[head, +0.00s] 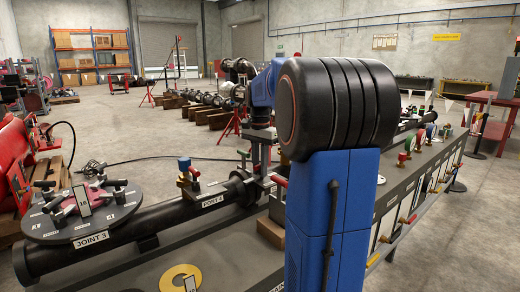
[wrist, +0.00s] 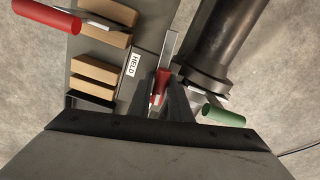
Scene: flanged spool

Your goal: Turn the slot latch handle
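In the wrist view, my gripper (wrist: 160,88) reaches in with its two dark fingers apart, one on each side of a small red handle (wrist: 161,84). A bare metal bar (wrist: 168,46) extends beyond this handle. I cannot tell whether the fingers press on the handle or only stand around it. A white label reading HELD (wrist: 132,65) lies just left of the handle.
In the wrist view, a dark flanged pipe (wrist: 222,40) lies to the right, a green handle (wrist: 223,115) below it. Tan blocks (wrist: 97,72) and another red handle (wrist: 48,15) are at left. In the head view, a round plate (head: 60,232) sits on the pipe's left end.

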